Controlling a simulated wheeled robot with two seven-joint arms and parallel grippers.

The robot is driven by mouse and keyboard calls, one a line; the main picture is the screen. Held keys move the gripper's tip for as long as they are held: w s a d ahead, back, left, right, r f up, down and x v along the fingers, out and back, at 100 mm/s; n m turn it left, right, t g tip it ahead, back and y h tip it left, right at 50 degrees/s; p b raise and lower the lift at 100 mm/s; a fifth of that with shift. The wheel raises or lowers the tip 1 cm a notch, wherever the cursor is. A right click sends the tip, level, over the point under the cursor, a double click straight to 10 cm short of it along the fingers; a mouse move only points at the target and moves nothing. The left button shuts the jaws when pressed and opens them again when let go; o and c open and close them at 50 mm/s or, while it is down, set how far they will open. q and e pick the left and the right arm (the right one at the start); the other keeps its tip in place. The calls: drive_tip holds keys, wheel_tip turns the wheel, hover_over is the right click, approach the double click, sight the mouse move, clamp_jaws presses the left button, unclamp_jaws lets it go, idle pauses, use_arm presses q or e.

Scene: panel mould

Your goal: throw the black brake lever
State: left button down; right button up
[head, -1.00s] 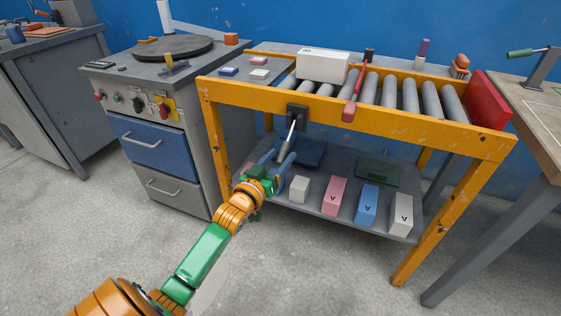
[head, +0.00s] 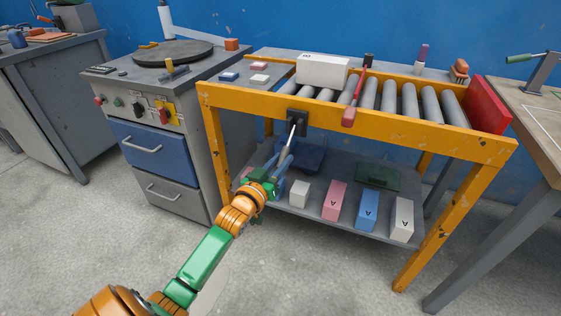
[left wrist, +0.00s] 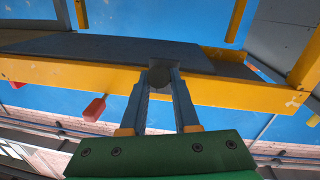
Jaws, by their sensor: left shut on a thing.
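The black brake lever (head: 286,151) hangs from a dark plate (head: 299,123) on the front yellow rail of the roller table. Its pale rod slants down and left to a dark grip. My left gripper (head: 282,160) is at this grip from below, its blue fingers shut on it. In the left wrist view, the dark round end of the lever (left wrist: 160,74) shows between the tips of my left gripper (left wrist: 161,87). The fingers hide part of the grip. My right gripper is not in view.
The lower shelf (head: 313,212) holds several lettered blocks and trays. A grey cabinet (head: 190,150) stands left and a workbench (head: 535,125) right. The floor in front is clear.

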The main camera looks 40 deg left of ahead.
sight(282, 156)
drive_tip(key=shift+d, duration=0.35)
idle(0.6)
